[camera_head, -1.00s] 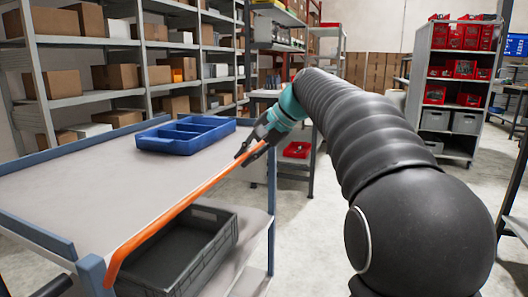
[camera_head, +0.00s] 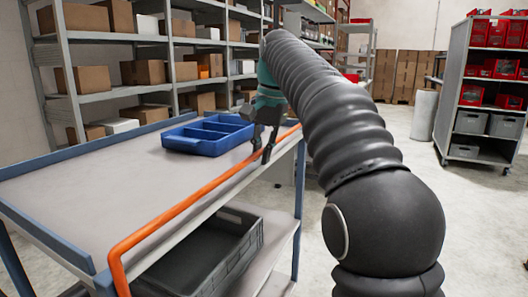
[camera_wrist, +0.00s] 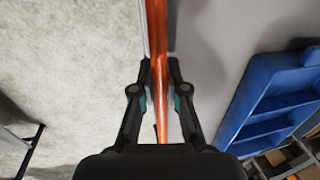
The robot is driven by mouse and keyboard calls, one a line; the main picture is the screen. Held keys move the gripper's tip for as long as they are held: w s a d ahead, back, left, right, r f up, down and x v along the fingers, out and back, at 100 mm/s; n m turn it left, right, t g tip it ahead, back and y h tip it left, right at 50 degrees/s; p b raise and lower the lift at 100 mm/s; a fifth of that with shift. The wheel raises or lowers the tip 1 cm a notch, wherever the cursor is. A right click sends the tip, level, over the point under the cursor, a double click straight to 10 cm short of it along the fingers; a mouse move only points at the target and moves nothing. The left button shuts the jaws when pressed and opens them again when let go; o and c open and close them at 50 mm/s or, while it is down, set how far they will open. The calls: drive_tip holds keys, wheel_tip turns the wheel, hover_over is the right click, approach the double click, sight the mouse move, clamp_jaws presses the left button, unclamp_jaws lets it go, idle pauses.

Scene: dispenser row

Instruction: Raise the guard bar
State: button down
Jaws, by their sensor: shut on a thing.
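The orange guard bar (camera_head: 190,201) runs along the near right edge of the cart's top (camera_head: 120,175), at about the height of that top or slightly above. Its near end bends down toward the blue corner post. My gripper (camera_head: 263,157) reaches down from above and is shut on the bar toward its far end. In the wrist view the bar (camera_wrist: 160,50) passes between my two fingers (camera_wrist: 160,88), with the grey cart top on one side and the floor on the other.
A blue divided tray (camera_head: 208,135) sits on the cart top beside my gripper; it also shows in the wrist view (camera_wrist: 268,105). A dark crate (camera_head: 205,255) stands on the lower shelf. Shelving with boxes (camera_head: 140,90) is behind.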

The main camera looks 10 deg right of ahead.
drive_tip(key=shift+a, duration=0.1)
drive_tip(key=c, duration=1.2)
unclamp_jaws()
drive_tip(key=shift+a, duration=0.1)
drive_tip(key=shift+d, duration=0.25)
